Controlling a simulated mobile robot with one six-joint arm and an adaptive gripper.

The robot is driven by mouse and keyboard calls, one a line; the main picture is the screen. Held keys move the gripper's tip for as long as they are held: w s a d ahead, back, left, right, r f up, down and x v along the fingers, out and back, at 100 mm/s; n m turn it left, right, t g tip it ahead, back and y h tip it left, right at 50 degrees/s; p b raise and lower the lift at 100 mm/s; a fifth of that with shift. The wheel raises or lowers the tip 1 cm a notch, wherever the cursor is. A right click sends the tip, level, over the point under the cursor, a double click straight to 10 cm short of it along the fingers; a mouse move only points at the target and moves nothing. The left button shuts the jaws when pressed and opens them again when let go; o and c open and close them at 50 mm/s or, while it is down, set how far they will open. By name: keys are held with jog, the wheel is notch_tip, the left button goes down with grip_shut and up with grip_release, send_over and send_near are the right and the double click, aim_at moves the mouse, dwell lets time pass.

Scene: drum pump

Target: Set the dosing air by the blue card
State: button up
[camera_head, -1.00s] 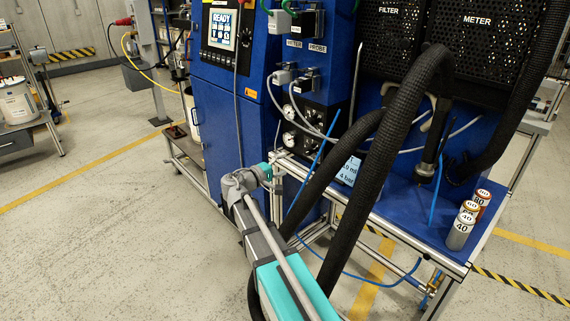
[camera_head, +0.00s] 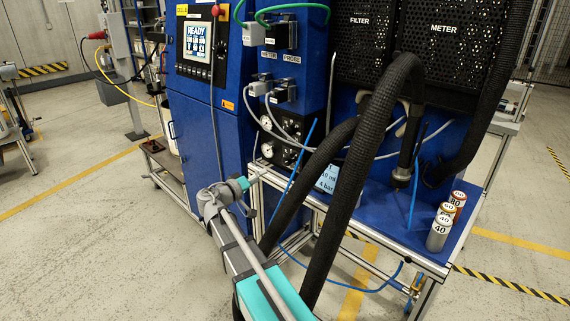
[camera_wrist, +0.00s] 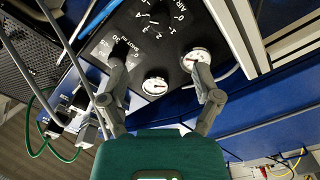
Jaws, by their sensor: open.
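In the wrist view the panel shows an AIR knob (camera_wrist: 158,14), a second dark knob (camera_wrist: 120,48) and two round white gauges, the lower gauge (camera_wrist: 155,87) and the right gauge (camera_wrist: 196,58). My gripper (camera_wrist: 160,70) is open in front of the panel, its fingers spread. The left finger overlaps the second knob; contact cannot be told.
Black hoses (camera_head: 362,150) arch in front of the bench, beside my arm. Several numbered cans (camera_head: 440,232) stand at the bench's right end. The READY screen (camera_head: 201,40) is on the cabinet. A metal frame post (camera_wrist: 240,35) runs close to the right finger. Floor at left is mostly clear.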

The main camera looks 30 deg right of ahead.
aim_at(285, 162)
jog(key=m, duration=0.3)
jog(key=a+m, duration=0.1)
jog(key=m, duration=0.6)
jog(key=shift+s+a, duration=0.15)
jog(key=shift+x, duration=6.9)
jog(key=shift+f, duration=0.1)
grip_shut()
